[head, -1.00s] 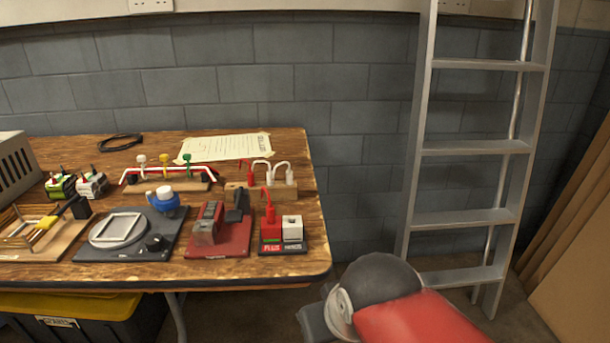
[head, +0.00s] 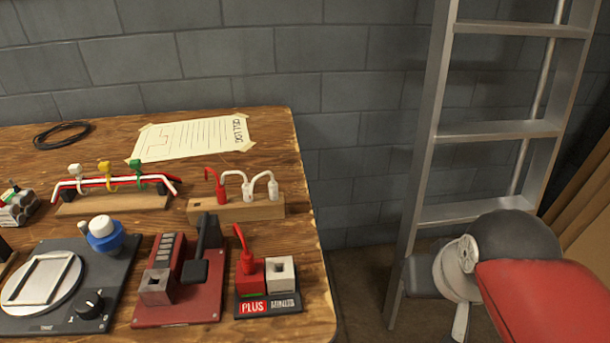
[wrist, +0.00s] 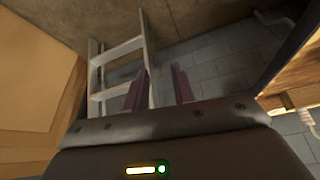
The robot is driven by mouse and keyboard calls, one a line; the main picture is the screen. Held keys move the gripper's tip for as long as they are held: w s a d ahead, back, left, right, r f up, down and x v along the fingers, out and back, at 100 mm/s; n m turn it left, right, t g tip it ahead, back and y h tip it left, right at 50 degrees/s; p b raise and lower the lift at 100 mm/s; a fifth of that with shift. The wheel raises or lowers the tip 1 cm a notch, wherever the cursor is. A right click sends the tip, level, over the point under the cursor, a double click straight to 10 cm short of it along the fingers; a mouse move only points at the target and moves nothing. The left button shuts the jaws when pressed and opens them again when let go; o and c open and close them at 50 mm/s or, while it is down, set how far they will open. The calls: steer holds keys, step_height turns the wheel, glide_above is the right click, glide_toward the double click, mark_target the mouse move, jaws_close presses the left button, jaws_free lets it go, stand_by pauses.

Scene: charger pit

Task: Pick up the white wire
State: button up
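Two white wires, bent like hooks with white plug ends, stand upright in a wooden block (head: 210,209) at the right part of the bench. One white wire (head: 246,189) is in the middle, beside a red wire (head: 220,191); the other white wire (head: 272,188) is at the right end. My arm is right of the bench, clear of the block. My gripper (wrist: 160,88) shows in the wrist view with its two fingers apart and nothing between them.
Before the block stand a PLUS/MINUS terminal (head: 268,304) with a red wire and a red lever switch base (head: 180,311). A rail with clips (head: 113,204), a paper sheet (head: 200,139) and a black cable coil (head: 62,135) lie further left. A ladder (head: 425,150) stands right of the bench (head: 311,240).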

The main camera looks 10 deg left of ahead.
steer(key=w+a+r+n+g, duration=0.2)
steer(key=w+a+r, duration=0.7)
step_height(320, 180, up, 5)
steer(key=n+g+b, duration=0.1)
steer(key=g+b, duration=0.1)
steer(key=g, duration=0.1)
glide_above(273, 183)
steer(key=shift+w+d+f, duration=0.1)
steer(key=shift+d+f, duration=0.1)
steer(key=shift+d, duration=0.1)
steer(key=shift+a+f, duration=0.1)
steer(key=shift+a, duration=0.1)
step_height(273, 183, down, 7)
steer(key=shift+a+f+b, duration=0.1)
steer(key=shift+f+b, duration=0.1)
steer(key=shift+b, duration=0.85)
steer(key=shift+c, duration=0.5)
jaws_close()
